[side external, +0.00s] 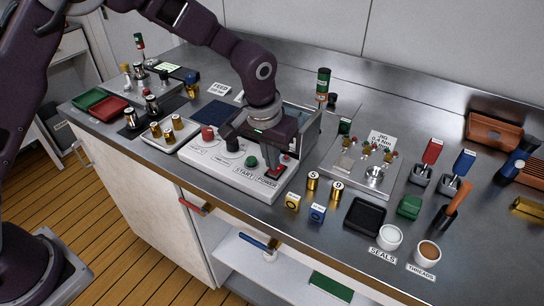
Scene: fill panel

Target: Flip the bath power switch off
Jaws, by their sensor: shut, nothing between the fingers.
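A white control panel (214,165) lies on the bench, with labels reading START and POWER along its front edge. A red switch (279,170) sits above the POWER label, partly hidden by my gripper. Whether its lever is on or off is too small to tell. My gripper (268,167) is shut and empty, pointing down at the switch from its left side. I cannot tell whether the fingertips touch it. A glass-walled bath (309,132) stands behind the panel, partly hidden by my arm.
On the panel are a green button (251,161), a red button (207,133) and a dark knob (232,145). A metal jig plate (340,179) lies to the right. Gold cylinders and small blocks stand at the panel's right. A black tray (365,217) and white cups are near the front edge.

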